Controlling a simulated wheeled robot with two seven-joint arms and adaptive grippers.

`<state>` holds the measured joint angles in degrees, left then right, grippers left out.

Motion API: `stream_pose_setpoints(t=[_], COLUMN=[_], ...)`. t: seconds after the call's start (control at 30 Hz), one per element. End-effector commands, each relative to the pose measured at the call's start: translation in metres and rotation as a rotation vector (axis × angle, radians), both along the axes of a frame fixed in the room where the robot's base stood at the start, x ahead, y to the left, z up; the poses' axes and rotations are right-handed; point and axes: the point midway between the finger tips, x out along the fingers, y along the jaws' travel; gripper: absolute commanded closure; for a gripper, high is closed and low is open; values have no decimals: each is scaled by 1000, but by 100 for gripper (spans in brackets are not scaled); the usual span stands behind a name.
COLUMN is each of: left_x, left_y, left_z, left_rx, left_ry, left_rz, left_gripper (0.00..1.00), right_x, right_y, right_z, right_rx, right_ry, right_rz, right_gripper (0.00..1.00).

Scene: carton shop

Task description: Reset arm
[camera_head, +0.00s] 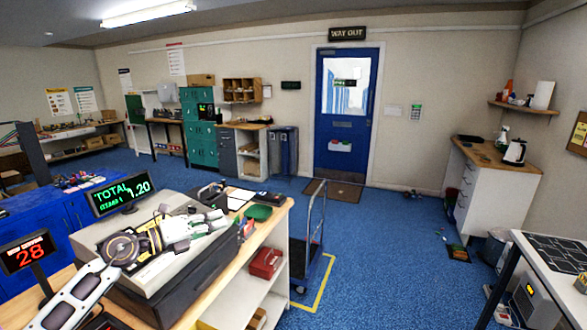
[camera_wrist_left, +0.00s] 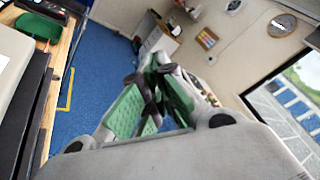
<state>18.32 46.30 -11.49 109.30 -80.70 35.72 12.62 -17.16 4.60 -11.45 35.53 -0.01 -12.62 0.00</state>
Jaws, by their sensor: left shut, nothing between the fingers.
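My left arm comes in from the lower left of the head view and reaches over the counter. Its gripper (camera_head: 216,222) is in front of and above the dark till on the counter, with its fingers shut and empty. In the left wrist view the green-padded fingers (camera_wrist_left: 150,100) are drawn together with nothing between them. Blue floor and the far room show beyond them. My right gripper is in neither view.

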Motion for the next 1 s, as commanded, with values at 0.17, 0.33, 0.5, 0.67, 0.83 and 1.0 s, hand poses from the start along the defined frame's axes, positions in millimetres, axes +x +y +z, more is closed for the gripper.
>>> stream_pose_setpoints(t=[0.17, 0.33, 0.5, 0.67, 0.83, 1.0], left_x=[-8, -13, -16, -20, -24, -31], left_y=[-15, -17, -10, 3, 21, 40], left_z=[12, 20, 22, 16, 0, -25], left_rx=[-211, -407, -598, -769, -937, -1088], left_ry=[-11, -3, 25, 68, 133, 217], left_rz=[36, 97, 179, 275, 395, 530], left_gripper=[100, 100, 100, 100, 100, 100], right_x=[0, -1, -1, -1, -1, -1], right_y=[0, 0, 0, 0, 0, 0], right_z=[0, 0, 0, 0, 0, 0], right_rx=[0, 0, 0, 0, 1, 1], right_ry=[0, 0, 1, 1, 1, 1], right_rz=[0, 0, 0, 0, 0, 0], right_gripper=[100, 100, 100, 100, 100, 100])
